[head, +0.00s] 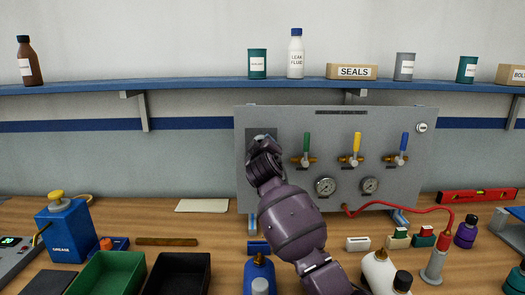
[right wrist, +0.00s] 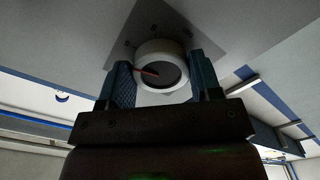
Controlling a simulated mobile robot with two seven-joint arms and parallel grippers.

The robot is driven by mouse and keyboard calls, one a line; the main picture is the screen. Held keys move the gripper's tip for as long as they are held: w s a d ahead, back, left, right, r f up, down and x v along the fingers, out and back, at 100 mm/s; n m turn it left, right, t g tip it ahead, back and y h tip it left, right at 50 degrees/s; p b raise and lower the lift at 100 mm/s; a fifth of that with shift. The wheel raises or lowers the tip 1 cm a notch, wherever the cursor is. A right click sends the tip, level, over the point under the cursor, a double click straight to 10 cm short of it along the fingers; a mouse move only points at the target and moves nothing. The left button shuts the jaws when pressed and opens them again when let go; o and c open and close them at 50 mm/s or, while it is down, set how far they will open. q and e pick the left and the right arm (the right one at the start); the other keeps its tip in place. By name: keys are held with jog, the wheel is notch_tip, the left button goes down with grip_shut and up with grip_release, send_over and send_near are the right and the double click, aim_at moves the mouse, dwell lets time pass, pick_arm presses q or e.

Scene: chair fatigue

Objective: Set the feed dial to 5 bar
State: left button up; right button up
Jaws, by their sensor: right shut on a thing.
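The grey panel (head: 400,125) stands upright at the back of the bench in the head view. My right gripper (head: 262,150) is at the panel's upper left, in front of a dark plate, and hides the feed dial there. In the right wrist view the feed dial (right wrist: 173,48) is a round knob with a pale rim, a dark face and a red pointer pointing left. My right gripper's fingers (right wrist: 163,80) are on either side of it, shut on it. My left gripper is in neither view.
Right of my arm, the panel carries green (head: 307,142), yellow (head: 357,143) and blue (head: 404,142) valve handles and two gauges (head: 325,187) (head: 370,186). A red hose (head: 420,210) runs off it. Bottles and bins (head: 108,275) crowd the bench front. A blue shelf (head: 190,84) hangs above.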

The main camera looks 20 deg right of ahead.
jog(key=shift+f+m, duration=0.15)
jog(key=shift+m, duration=0.95)
jog(key=o, duration=0.9)
jog(key=shift+s+a, duration=0.1)
jog(key=shift+s, duration=0.05)
jog(key=v, duration=1)
jog(key=shift+s, duration=0.3)
